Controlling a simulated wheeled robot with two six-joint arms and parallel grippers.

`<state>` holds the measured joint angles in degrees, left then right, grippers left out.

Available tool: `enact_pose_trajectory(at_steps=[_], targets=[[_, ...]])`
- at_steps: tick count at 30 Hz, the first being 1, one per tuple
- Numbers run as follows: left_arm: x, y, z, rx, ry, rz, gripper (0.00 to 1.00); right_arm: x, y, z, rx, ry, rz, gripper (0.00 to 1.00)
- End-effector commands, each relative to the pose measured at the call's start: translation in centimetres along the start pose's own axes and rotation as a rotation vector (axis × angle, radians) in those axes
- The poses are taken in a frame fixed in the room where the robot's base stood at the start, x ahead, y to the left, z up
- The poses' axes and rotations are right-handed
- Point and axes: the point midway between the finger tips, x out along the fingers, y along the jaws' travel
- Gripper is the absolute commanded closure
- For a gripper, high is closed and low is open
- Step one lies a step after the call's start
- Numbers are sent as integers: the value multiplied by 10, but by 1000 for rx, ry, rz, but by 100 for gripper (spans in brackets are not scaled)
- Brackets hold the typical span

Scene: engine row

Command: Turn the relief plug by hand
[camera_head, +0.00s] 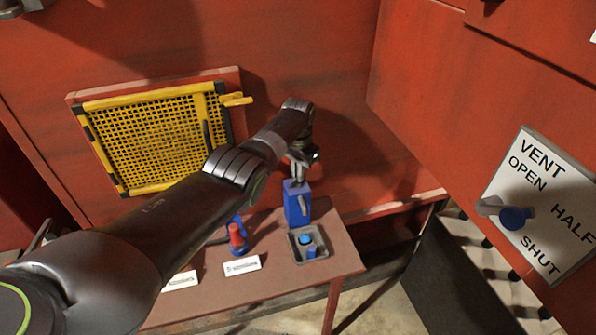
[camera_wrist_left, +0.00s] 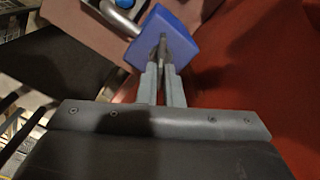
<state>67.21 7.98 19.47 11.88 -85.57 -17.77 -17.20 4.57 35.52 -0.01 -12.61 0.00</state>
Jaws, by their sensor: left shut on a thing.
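A blue block (camera_head: 297,205) with a grey bent pipe on its front stands at the back of the small table. My left gripper (camera_head: 298,178) reaches down to its top. In the left wrist view, the two grey fingers (camera_wrist_left: 162,72) are shut on a thin dark tab (camera_wrist_left: 162,46) on the blue block (camera_wrist_left: 172,32). I take this tab for the relief plug; the fingers partly hide it, and its turn angle is unclear. The bent pipe (camera_wrist_left: 118,18) also shows there. My right gripper is not in view.
The brown table (camera_head: 290,285) holds a grey tray (camera_head: 325,254) with a blue-topped part, a red cone-shaped part (camera_head: 237,238) and small label cards. A yellow mesh panel (camera_head: 150,135) is on the red wall behind. A vent plate (camera_head: 545,200) with a blue-knobbed lever is at the right.

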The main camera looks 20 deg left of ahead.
Motion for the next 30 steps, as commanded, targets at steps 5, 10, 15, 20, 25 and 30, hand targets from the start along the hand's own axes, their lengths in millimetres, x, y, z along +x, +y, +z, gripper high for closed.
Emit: enact_pose_trajectory(at_steps=[5,10,15,20,25,30], targets=[[-8,-2,-4,166,14,-11,100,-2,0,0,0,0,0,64],[-8,-1,-4,313,13,-12,100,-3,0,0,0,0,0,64],[-8,-1,-3,433,12,-13,100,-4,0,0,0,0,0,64],[-8,-1,-3,514,11,-14,100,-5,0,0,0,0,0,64],[-8,-1,-3,567,11,-15,100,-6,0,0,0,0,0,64],[-8,-1,-3,591,10,-15,100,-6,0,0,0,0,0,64]])
